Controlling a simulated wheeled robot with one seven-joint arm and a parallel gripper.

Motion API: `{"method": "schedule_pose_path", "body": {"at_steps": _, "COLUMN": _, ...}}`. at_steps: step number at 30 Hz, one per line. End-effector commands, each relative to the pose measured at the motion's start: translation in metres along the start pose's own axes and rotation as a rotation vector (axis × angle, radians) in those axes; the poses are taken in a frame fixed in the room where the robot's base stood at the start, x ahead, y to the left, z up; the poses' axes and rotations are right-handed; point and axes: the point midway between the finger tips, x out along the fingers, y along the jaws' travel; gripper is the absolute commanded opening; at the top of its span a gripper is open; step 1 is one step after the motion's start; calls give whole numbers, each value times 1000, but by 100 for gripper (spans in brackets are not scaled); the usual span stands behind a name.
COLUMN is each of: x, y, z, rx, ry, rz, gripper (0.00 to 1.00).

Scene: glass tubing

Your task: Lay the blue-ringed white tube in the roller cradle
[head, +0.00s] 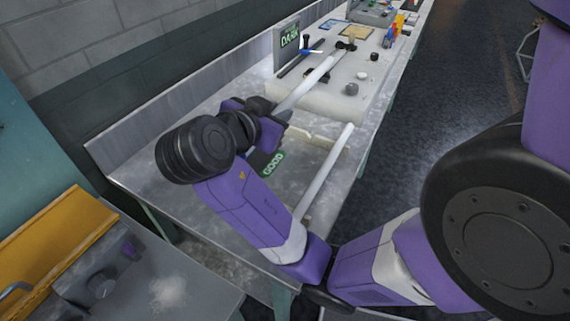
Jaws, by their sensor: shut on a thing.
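My gripper (279,113) is over the bench, partly hidden by its own wrist, and shut on a white tube (308,81). The tube slants away to the upper right above a pale slab. Its far end is close to a small black fitting (345,45) with a tan top; I cannot tell whether they touch. No blue ring can be made out on the held tube. A small blue piece (312,52) shows left of it. A second white tube (327,168) lies nearer, beside the green GOOD sign (273,164). I cannot clearly identify the roller cradle.
The pale slab (325,103) carries a grey knob (351,89), a white knob (361,76) and a dark knob (374,57). A DARK sign (289,37) stands behind on the left. A wall bounds the bench (150,176) on the left; open floor lies right.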

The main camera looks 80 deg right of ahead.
Motion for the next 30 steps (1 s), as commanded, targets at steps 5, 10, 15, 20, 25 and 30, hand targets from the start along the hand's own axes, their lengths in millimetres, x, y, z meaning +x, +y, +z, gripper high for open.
{"method": "schedule_pose_path", "body": {"at_steps": 5, "x": 16, "y": 10, "z": 39, "rx": -8, "ry": -4, "rz": 8, "gripper": 0}}
{"method": "schedule_pose_path", "body": {"at_steps": 10, "x": 31, "y": 18, "z": 77, "rx": -6, "ry": -6, "rz": 5, "gripper": 0}}
{"method": "schedule_pose_path", "body": {"at_steps": 15, "x": 46, "y": 25, "z": 112, "rx": -5, "ry": -4, "rz": 5, "gripper": 0}}
{"method": "schedule_pose_path", "body": {"at_steps": 20, "x": 54, "y": 28, "z": 131, "rx": -2, "ry": -2, "rz": 2, "gripper": 0}}
{"method": "schedule_pose_path", "body": {"at_steps": 25, "x": 58, "y": 31, "z": 141, "rx": -2, "ry": -2, "rz": 1, "gripper": 0}}
{"method": "schedule_pose_path", "body": {"at_steps": 30, "x": 66, "y": 35, "z": 162, "rx": -4, "ry": -2, "rz": 1, "gripper": 0}}
